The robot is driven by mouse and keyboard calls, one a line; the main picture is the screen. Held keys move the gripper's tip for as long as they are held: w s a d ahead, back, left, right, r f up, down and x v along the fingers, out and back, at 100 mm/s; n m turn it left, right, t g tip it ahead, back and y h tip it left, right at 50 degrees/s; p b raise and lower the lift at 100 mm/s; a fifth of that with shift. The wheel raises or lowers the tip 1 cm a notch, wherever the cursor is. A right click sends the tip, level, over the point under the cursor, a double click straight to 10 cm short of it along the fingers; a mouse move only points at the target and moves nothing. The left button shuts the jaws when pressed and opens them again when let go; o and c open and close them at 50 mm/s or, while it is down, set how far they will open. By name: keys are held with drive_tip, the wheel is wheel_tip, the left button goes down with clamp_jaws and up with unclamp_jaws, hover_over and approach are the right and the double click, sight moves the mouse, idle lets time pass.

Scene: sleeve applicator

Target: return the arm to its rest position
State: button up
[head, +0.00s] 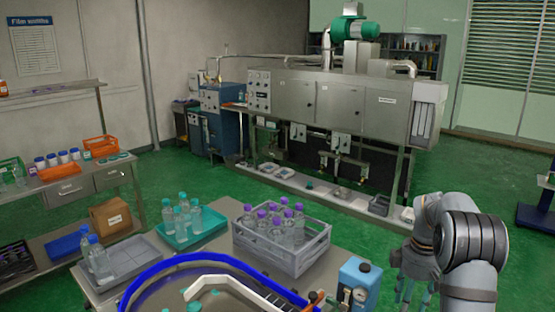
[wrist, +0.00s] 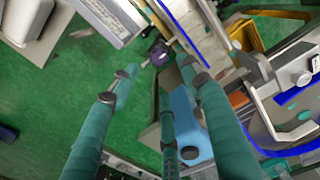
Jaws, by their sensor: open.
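My arm stands at the right of the head view, bent over, with my gripper (head: 415,288) hanging low near the bottom edge. Its teal fingers point down and are partly cut off there. In the wrist view my gripper (wrist: 158,78) shows teal fingers with dark joints, spread apart. Nothing is held between them. Green floor and part of the equipment show beyond the fingertips. The gripper is to the right of the blue box with a gauge (head: 359,284), apart from it in the head view.
A grey crate (head: 300,262) of purple-capped bottles, a teal tray (head: 178,242) and a grey tray (head: 126,262) with bottles stand on the table. A blue-edged curved conveyor (head: 200,258) is in front. A steel machine (head: 345,105) stands at the back.

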wheel_tip(320, 180, down, 10)
drive_tip(key=shift+r, duration=0.25)
drive_tip(key=m, duration=0.2)
drive_tip(key=shift+w+d+f+m+b, duration=0.1)
drive_tip(key=shift+w+m+b, duration=0.1)
drive_tip(key=shift+m+b, duration=0.2)
drive_tip(key=m, duration=0.2)
drive_tip(key=shift+s+m, duration=0.1)
drive_tip(key=shift+m, duration=0.3)
drive_tip(key=m+b, duration=0.1)
drive_tip(key=m, duration=0.5)
drive_tip(key=shift+m, duration=0.3)
drive_tip(key=m, duration=1.1)
drive_tip(key=shift+r+p, duration=0.25)
drive_tip(key=shift+p, duration=0.1)
